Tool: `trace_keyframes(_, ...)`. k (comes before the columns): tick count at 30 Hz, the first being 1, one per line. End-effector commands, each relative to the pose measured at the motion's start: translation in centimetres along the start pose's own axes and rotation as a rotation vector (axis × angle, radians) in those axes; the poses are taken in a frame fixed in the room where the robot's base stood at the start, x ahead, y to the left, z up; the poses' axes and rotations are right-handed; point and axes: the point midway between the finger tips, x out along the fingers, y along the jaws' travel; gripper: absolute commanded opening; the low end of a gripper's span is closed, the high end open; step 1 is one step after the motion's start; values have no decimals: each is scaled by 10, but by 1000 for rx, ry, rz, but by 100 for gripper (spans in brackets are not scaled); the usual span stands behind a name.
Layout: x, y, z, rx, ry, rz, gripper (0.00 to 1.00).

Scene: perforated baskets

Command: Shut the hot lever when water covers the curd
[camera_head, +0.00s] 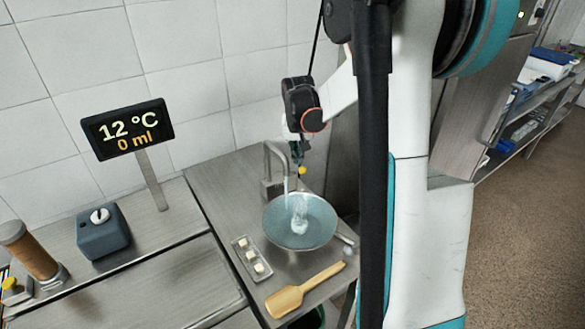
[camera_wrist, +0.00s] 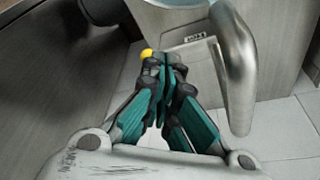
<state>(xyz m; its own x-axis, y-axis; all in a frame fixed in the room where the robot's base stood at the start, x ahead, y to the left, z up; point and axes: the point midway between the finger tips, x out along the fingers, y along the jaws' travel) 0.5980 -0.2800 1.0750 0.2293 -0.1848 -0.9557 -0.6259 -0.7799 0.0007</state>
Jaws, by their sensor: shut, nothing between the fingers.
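A grey-blue bowl (camera_head: 275,222) sits under the metal tap (camera_head: 271,155) on the steel counter. Pale water falls from the spout into it; white curd (camera_head: 299,227) shows in the middle, and I cannot tell whether water covers it. My gripper (camera_head: 298,158) is behind the spout, with its teal fingers shut and empty. A yellow knob (camera_head: 302,170) shows just below it. In the wrist view the yellow knob (camera_wrist: 147,53) is beside the closed fingertips (camera_wrist: 166,62), left of the tap's curved pipe (camera_wrist: 237,80). Most of the lever is hidden.
A display (camera_head: 127,130) reads 12 °C and 0 ml. A small tray (camera_head: 240,243) with white cubes and a wooden paddle (camera_head: 303,290) lie near the bowl. A dark box with a dial (camera_head: 103,233) stands left. A wall is close behind the tap.

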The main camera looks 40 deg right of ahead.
Motion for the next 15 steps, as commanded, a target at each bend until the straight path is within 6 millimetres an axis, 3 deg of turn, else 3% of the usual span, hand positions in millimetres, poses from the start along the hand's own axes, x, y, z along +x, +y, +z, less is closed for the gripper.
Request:
trace_keyframes(5, 19, 0, 0, 5, 0, 1, 0)
trace_keyframes(15, 77, 0, 0, 3, 0, 1, 0)
